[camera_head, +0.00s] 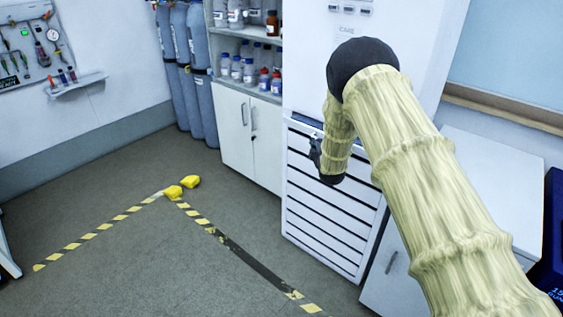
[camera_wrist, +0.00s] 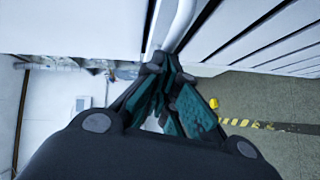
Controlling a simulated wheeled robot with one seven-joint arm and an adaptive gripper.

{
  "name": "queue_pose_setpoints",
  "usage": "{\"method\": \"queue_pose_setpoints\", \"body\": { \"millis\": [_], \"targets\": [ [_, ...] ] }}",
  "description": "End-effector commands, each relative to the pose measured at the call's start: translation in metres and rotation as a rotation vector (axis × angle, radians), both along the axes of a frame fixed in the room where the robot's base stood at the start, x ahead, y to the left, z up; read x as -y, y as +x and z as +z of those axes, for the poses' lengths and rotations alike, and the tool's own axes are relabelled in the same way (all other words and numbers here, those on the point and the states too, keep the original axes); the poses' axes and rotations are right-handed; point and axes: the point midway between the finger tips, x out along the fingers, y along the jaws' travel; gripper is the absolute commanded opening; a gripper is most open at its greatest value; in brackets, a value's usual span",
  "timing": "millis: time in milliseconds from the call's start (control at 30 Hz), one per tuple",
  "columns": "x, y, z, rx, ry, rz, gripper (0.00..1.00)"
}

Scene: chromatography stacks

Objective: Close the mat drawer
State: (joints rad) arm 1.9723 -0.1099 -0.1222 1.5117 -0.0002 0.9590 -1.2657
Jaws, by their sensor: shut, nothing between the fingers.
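A white drawer stack (camera_head: 330,215) with several dark-gapped fronts stands at the centre right of the head view. No label shows which front is the mat drawer, and I cannot tell how far any drawer stands out. My gripper (camera_head: 315,152) is at the upper front of the stack, partly hidden by my own wrist. In the wrist view its dark teal fingers (camera_wrist: 158,68) are shut and empty. Their tips are close to a pale rounded bar or edge (camera_wrist: 180,25) beside the slatted fronts (camera_wrist: 250,30); I cannot tell whether they touch it.
A white cupboard (camera_head: 236,130) with bottle shelves above stands left of the stack. Grey gas cylinders (camera_head: 185,75) are further left. Yellow blocks (camera_head: 182,187) and striped floor tape (camera_head: 195,215) lie on the open floor. A white counter (camera_head: 490,190) is at the right.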

Motion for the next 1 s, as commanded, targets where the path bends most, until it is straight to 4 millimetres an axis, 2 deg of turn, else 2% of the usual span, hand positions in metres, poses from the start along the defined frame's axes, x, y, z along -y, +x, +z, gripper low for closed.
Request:
{"method": "queue_pose_setpoints", "body": {
  "millis": [33,100,300,567,1000],
  "targets": [
    [0.015,0.006,-0.006,0.003,0.0,-0.009,0.0],
    [0.03,0.015,-0.006,0.002,-0.001,-0.013,0.0],
    [0.052,0.035,-0.004,0.0,-0.001,-0.013,0.0],
    [0.062,0.048,-0.001,-0.001,-0.001,-0.011,0.0],
    [0.063,0.05,0.003,0.005,-0.001,-0.012,0.0]
  ]
}}
